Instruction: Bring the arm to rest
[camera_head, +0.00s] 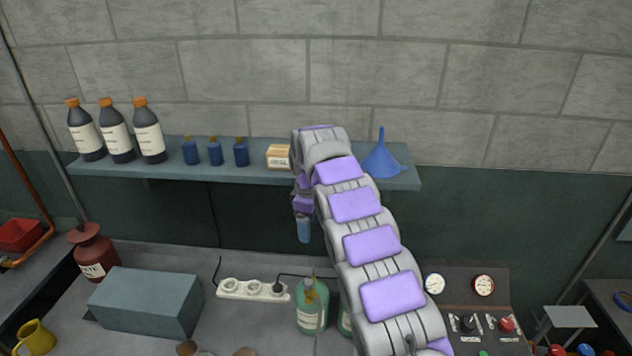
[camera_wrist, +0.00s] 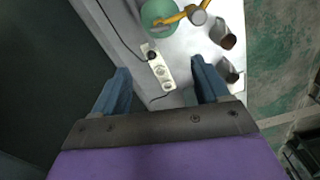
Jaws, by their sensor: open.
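My arm, grey with purple pads, reaches up from the lower right to the shelf in the head view. My gripper (camera_head: 303,228) hangs from its end, pointing down in front of the dark wall, below the shelf edge and above the workbench. In the wrist view my gripper (camera_wrist: 160,86) shows two blue fingers spread apart with nothing between them. Beyond the fingers lie the bench top, a white power strip (camera_wrist: 160,70) and a green bottle (camera_wrist: 160,14). The arm covers part of the shelf and the bench behind it.
The shelf (camera_head: 350,180) holds dark bottles (camera_head: 117,132), small blue bottles (camera_head: 215,152), a small box (camera_head: 279,157) and a blue funnel (camera_head: 382,160).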

